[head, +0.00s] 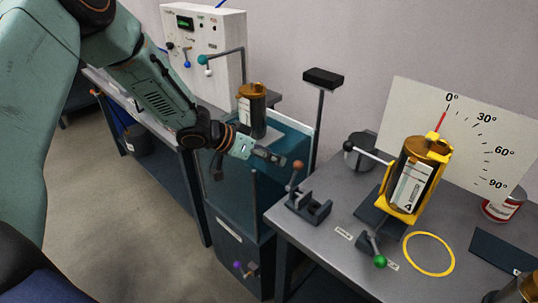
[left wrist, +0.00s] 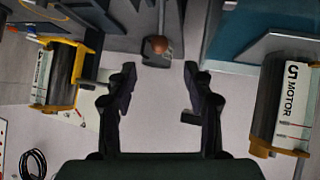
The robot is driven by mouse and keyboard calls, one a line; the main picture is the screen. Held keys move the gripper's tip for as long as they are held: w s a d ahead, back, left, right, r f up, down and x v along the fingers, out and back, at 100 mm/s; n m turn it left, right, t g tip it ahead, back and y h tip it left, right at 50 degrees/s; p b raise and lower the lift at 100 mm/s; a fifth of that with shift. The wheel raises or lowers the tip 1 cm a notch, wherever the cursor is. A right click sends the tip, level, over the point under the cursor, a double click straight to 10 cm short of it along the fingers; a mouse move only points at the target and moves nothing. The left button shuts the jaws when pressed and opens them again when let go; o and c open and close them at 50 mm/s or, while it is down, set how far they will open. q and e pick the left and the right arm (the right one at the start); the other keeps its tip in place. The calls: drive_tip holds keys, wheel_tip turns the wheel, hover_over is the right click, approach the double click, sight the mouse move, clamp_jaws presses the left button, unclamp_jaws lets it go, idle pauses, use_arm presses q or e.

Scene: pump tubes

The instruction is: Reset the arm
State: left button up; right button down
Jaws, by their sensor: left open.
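My left arm comes in from the upper left of the head view. Its gripper (head: 272,157) hangs in the air in front of the blue tank, left of a brown-knobbed lever (head: 297,166). In the left wrist view the two fingers of this gripper (left wrist: 160,75) are spread apart with nothing between them. A brown knob (left wrist: 158,46) shows beyond the fingertips there. My right gripper is not in view.
A brown-capped tube in a yellow holder (head: 384,207) stands before an angle board (head: 480,130). Another tube (head: 251,113) is behind my gripper. A yellow ring (head: 405,250) and a green-knobbed lever (head: 380,262) are on the right table. A control box (head: 225,60) stands behind.

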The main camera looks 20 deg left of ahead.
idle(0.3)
use_arm(q)
drive_tip(key=s+d+f+n+g+y+b, duration=0.1)
drive_tip(key=s+d+f+n+y, duration=0.1)
drive_tip(key=s+f, duration=0.65)
drive_tip(key=s+d+f+n+g+y+b, duration=0.1)
drive_tip(key=s+d+f+n+y, duration=0.15)
drive_tip(key=s+f, duration=0.55)
drive_tip(key=s+a+f+g+y+b, duration=0.1)
drive_tip(key=s+f+g, duration=0.2)
drive_tip(key=s, duration=0.9)
drive_tip(key=s+a+f+n+g+y+b, duration=0.1)
drive_tip(key=s+f+g, duration=0.2)
drive_tip(key=s, duration=1)
drive_tip(key=shift+a+f, duration=0.25)
drive_tip(key=shift+f, duration=0.55)
